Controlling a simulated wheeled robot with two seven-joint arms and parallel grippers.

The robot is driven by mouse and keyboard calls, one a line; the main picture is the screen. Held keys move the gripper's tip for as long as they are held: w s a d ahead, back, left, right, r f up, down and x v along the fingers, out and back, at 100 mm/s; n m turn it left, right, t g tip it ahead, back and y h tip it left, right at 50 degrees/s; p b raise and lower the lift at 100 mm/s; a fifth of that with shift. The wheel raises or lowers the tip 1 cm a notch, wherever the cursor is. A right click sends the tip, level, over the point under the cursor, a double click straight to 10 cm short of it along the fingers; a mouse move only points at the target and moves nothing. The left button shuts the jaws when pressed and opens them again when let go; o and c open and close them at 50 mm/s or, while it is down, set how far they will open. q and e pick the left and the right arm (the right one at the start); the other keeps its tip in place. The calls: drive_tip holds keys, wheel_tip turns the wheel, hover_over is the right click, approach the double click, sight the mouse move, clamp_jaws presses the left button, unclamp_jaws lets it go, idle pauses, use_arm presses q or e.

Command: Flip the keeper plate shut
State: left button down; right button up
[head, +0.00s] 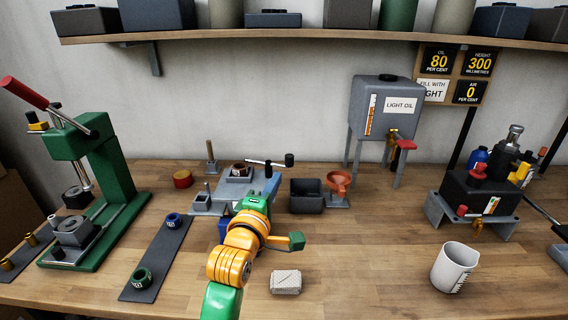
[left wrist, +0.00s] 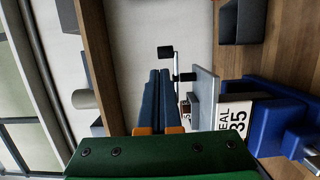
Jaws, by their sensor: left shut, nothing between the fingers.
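A small grey fixture (head: 207,207) stands on the bench at the centre, partly hidden behind my left arm. A flat grey plate (head: 232,187) shows on it, with a rod ending in a black knob (head: 289,160) behind. In the left wrist view a grey plate (left wrist: 206,90) shows edge-on beside the rod and knob (left wrist: 165,52). I cannot tell for sure which piece is the keeper plate. My left gripper (head: 272,183) is shut and empty at the fixture's right side. In the left wrist view its blue fingertips (left wrist: 160,74) lie just left of the plate; contact is unclear.
A dark open bin (head: 306,195) and an orange funnel (head: 339,182) stand right of the fixture. A green press (head: 115,165) stands left and an oil tank (head: 380,105) behind right. A blue block labelled SEAL 35 (left wrist: 270,120) is close to the gripper.

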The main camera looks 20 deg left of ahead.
sight(291, 164)
use_arm(q)
drive_tip(key=w, duration=0.3)
drive_tip(key=w+p, duration=0.1)
drive_tip(key=w, duration=0.2)
drive_tip(key=shift+w+a+f, duration=0.1)
drive_tip(key=shift+w+f, duration=0.1)
drive_tip(key=shift+w, duration=0.5)
use_arm(e)
drive_tip(key=shift+w+a+r, duration=0.1)
drive_tip(key=shift+w+r, duration=0.35)
drive_tip(key=shift+r, duration=0.35)
use_arm(q)
drive_tip(key=shift+w, duration=0.15)
use_arm(e)
drive_tip(key=shift+w, duration=0.1)
use_arm(q)
drive_tip(key=shift+w+d, duration=0.5)
drive_tip(key=shift+w, duration=0.25)
use_arm(e)
drive_tip(key=shift+f, duration=0.1)
